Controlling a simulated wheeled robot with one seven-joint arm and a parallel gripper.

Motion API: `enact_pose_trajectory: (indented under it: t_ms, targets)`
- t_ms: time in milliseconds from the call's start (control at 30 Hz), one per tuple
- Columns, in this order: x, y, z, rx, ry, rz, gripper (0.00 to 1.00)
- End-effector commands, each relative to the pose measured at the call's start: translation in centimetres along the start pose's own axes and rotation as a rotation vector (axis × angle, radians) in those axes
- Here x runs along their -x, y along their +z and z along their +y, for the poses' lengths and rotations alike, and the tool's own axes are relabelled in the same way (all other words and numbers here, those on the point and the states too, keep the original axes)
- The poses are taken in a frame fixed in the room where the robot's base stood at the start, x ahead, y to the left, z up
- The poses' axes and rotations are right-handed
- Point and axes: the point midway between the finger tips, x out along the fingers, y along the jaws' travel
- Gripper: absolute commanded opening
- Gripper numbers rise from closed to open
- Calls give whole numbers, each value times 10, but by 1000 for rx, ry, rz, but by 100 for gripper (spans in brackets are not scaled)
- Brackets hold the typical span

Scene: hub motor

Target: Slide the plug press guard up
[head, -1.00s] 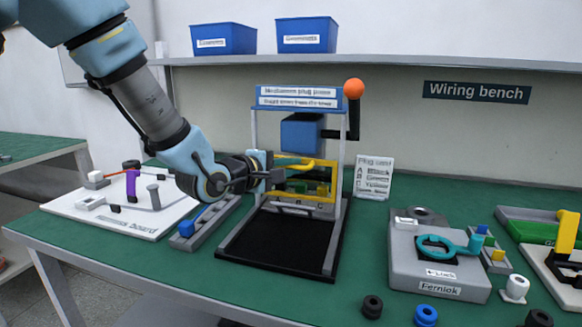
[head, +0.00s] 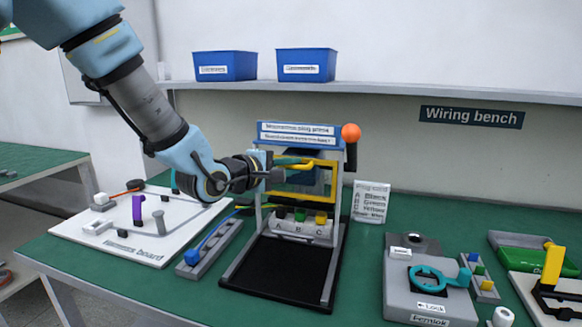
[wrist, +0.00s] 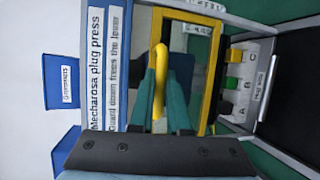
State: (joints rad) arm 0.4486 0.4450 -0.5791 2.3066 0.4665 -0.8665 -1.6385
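The plug press (head: 298,134) stands on the bench with a blue sign on top. Its yellow guard (head: 334,184) is a rectangular frame, now high on the posts just under the sign. My gripper (head: 293,161) reaches in from the left at the guard's handle. In the wrist view my gripper (wrist: 164,92) has its teal fingers closed on either side of the yellow guard handle (wrist: 159,62). The orange-knobbed lever (head: 351,133) stands at the press's right. The connector block (head: 303,230) marked A, B, C is uncovered below, with black, green and yellow plugs.
A white harness board (head: 140,228) and a grey rack (head: 208,250) with a blue plug lie left of the press. A plug card (head: 371,202) and the grey Fernlok fixture (head: 430,290) stand to its right. Blue bins (head: 305,65) sit on the shelf.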

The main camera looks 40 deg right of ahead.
Motion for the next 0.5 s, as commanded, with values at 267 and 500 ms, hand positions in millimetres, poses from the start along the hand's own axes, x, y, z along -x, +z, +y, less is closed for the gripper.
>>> enact_pose_trajectory:
  t_ms: [267,500]
  targets:
    - [0,0,-1,0,-1,0,45]
    - [1,0,-1,0,-1,0,45]
